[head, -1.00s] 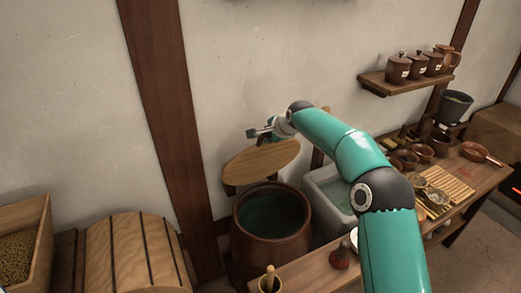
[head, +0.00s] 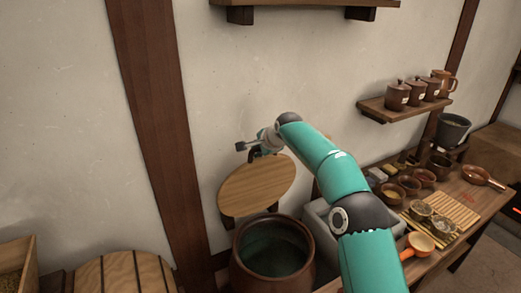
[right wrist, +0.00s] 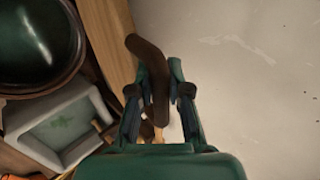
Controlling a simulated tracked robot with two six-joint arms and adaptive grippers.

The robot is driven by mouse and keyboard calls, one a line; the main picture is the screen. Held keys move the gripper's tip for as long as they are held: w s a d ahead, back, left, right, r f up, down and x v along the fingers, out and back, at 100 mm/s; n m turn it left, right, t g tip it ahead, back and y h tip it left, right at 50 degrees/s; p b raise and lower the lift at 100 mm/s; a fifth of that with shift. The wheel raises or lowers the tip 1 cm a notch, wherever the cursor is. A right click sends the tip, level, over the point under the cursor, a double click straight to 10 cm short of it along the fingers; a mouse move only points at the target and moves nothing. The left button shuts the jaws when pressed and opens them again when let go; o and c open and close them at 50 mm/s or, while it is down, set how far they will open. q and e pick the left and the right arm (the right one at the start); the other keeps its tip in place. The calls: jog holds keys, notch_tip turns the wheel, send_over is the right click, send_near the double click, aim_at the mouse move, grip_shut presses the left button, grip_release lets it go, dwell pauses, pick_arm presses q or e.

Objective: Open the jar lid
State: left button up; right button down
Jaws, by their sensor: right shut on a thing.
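The jar (head: 238,268) is a big brown round pot on the floor by the wall. Its mouth is open and dark green inside; it also shows in the right wrist view (right wrist: 75,75). The lid (head: 255,186) is a pale wooden disc, tilted steeply up behind and above the jar mouth, its flat face toward the head camera. My right gripper (head: 259,148) is at the lid's upper edge. In the right wrist view its fingers (right wrist: 158,98) are shut on the lid's dark curved handle (right wrist: 150,60). My left gripper is not in view.
A grey basin (right wrist: 62,125) stands right of the jar, partly behind my right arm. A wooden bench (head: 470,212) with bowls and a slatted mat lies further right. A dark wall post (head: 165,140) rises left of the lid. Shelves hang on the wall.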

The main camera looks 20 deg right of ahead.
jog(key=c, duration=1.1)
grip_release()
jog(key=shift+w+r, duration=0.1)
jog(key=shift+w, duration=0.05)
jog(key=v, duration=1.2)
